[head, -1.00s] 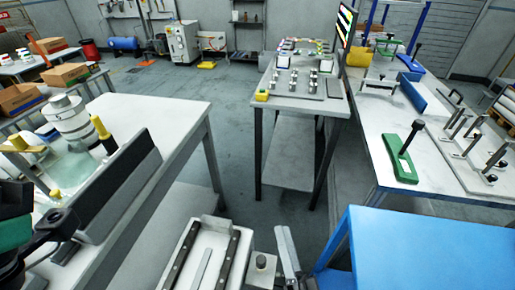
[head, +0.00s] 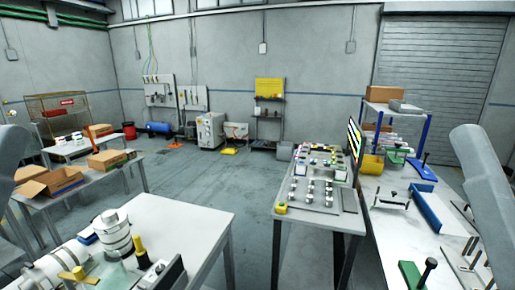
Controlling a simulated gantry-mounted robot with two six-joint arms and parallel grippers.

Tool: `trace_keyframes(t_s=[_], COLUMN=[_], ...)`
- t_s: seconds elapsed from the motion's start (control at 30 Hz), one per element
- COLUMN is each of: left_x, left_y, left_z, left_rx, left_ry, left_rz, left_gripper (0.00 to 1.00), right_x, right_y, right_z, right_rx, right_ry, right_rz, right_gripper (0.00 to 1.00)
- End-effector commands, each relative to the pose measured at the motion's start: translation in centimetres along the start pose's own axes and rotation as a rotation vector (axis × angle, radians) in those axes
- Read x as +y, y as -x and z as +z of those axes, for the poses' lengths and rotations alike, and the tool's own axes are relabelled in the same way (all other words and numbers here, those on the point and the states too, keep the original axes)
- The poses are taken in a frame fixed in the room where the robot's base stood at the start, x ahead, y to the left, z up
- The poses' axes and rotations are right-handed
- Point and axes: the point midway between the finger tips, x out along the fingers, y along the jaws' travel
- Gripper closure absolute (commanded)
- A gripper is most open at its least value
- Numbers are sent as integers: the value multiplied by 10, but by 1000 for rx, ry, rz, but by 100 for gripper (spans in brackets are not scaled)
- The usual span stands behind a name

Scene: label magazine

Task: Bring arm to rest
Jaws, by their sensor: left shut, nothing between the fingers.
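My left arm (head: 10,155) shows as a pale grey shape cut off by the left edge of the head view. Its gripper is shut with nothing in it, and its fingertips are hard to make out at that edge. A pale grey link of my right arm (head: 487,195) rises along the right edge. The right gripper is outside the view.
A white table (head: 190,225) at lower left bears white rolls (head: 115,232) and a yellow-knobbed fixture (head: 140,252). A control panel table (head: 318,190) stands right of centre. A bench with a blue bar (head: 430,212) stands at right. Bare floor (head: 205,180) lies between.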

Motion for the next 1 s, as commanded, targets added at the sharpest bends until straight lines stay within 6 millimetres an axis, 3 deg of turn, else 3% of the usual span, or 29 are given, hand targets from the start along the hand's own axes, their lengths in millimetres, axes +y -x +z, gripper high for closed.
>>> trace_keyframes(t_s=[0.03, 0.1, 0.3, 0.5, 0.77, 0.87, 1.0], left_x=[0, 0, 0, -1, -1, -1, -1], left_y=[-37, -62, -133, -182, -190, -184, -158], left_z=[-34, -57, -122, -168, -175, -169, -145], left_rx=[0, 0, 0, 0, -1, -1, -1], left_ry=[0, 0, 0, 0, 0, 0, 0], left_rz=[0, 0, 0, 0, 0, 0, 0], left_gripper=[100, 100, 100, 100, 100, 100, 100], right_x=[0, 0, 0, 0, 1, 0, 0], right_y=[-37, -62, -133, -183, -190, -184, -158], right_z=[-34, -57, -121, -167, -174, -168, -144], right_rx=[0, 0, -1, -2, -2, -2, -2], right_ry=[-1, -2, -3, -3, -3, -3, -3], right_rz=[0, -1, -1, -1, -1, -1, -1], right_gripper=[20, 20, 20, 20, 20, 20, 20])
